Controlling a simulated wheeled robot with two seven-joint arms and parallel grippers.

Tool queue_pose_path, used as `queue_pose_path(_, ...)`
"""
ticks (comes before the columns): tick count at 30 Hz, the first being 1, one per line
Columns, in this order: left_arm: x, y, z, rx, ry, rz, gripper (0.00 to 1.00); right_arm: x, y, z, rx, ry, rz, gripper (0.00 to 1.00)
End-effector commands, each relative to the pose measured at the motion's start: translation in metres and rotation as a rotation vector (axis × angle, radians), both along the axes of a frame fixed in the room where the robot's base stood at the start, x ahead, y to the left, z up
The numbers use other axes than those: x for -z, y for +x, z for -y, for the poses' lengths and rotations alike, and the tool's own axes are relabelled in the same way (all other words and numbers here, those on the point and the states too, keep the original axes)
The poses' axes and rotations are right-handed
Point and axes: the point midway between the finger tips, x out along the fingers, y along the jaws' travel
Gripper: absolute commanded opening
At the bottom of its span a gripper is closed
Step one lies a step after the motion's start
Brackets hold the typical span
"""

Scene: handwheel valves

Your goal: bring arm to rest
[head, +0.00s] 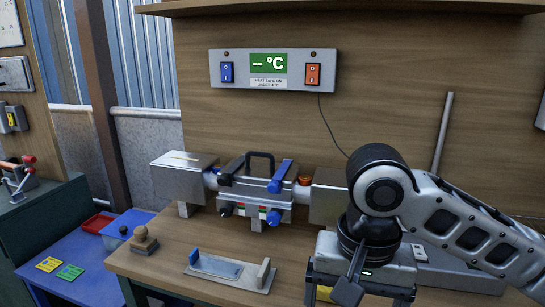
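My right arm comes in from the right and bends down at a dark-capped joint. Its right gripper (362,282) points down over the front right of the wooden bench (165,262). The fingertips are not clear at the bottom of the picture, so I cannot tell whether it is open or what is between them. My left gripper is not in view.
A valve assembly (255,195) with blue levers stands between metal boxes at the bench's back. A temperature panel (272,69) hangs above. A metal holder (230,271) and a wooden stamp (144,241) lie in front. A blue table (105,275) stands left.

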Motion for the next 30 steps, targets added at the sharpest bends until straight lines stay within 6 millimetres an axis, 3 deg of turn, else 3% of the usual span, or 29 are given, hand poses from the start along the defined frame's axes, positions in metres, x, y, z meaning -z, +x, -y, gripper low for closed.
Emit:
queue_pose_path(4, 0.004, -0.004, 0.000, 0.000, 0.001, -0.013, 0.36, 0.019, 0.000, -0.021, -0.059, 0.104, 0.001, 0.89)
queue_pose_path(14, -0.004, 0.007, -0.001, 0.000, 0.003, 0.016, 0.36, 0.057, 0.001, -0.069, -0.185, 0.370, 0.065, 0.89)
queue_pose_path(22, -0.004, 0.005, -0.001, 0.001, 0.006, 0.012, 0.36, 0.100, 0.007, -0.112, -0.254, 0.673, 0.286, 0.89)
queue_pose_path(26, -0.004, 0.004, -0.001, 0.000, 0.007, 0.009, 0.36, 0.127, 0.012, -0.111, -0.246, 0.739, 0.486, 0.89)
queue_pose_path(30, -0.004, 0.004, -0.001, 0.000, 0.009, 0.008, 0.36, 0.163, 0.010, -0.086, -0.231, 0.674, 0.705, 0.89)
